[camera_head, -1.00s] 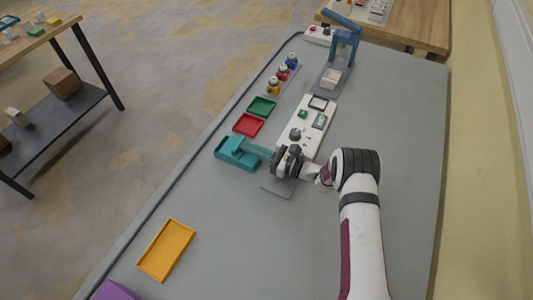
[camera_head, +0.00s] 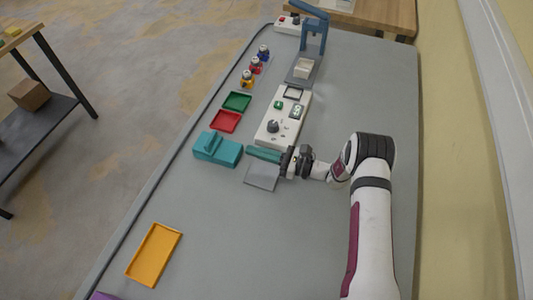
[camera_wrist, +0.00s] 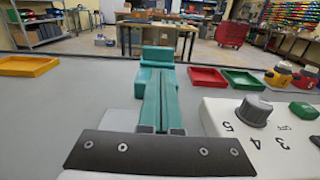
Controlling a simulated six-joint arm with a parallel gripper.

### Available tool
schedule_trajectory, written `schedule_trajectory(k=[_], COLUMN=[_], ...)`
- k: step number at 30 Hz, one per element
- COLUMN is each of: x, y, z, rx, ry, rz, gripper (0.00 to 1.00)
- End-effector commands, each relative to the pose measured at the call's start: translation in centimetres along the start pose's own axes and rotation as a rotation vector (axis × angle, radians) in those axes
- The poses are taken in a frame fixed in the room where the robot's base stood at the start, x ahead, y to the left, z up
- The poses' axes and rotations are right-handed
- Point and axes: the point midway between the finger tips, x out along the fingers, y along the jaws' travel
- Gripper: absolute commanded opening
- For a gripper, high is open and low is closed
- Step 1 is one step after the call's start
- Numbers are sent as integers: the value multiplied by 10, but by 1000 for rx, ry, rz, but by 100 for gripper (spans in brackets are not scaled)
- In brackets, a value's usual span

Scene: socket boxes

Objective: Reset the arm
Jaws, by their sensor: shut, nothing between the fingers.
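My gripper (camera_head: 252,152) has long teal fingers that are shut with nothing between them. It points left, low over the table, near a grey plate (camera_head: 261,176). The fingers also show in the wrist view (camera_wrist: 160,85), pressed together and pointing at a teal block-like fixture (camera_wrist: 157,55). In the head view that teal fixture (camera_head: 217,149) stands just left of the fingertips, with a small gap between. A white panel box (camera_head: 268,136) with a dark knob, a green button and a small display lies just beyond my gripper; the knob (camera_wrist: 254,108) is close on the right in the wrist view.
Red (camera_head: 225,121) and green (camera_head: 237,102) trays lie beyond the fixture, with small blue, red and yellow items (camera_head: 256,66) behind. A blue stand (camera_head: 313,38) is at the far end. A yellow tray (camera_head: 153,254) is near left. The table's middle front is clear.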

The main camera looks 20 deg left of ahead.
Motion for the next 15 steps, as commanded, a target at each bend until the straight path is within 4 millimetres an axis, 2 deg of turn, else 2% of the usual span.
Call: schedule_trajectory(k=[1, 4, 11, 13, 14, 15], x=[-12, -28, -38, -39, -40, -43], y=[-1, 0, 1, 3, 7, 14], z=[0, 0, 1, 17, 30, 52], rx=[1, 0, 0, -27, -48, -89], ry=[0, 0, 1, 20, 37, 74], rz=[-4, -2, 3, 35, 62, 114], gripper=[0, 0, 0, 0, 0, 0])
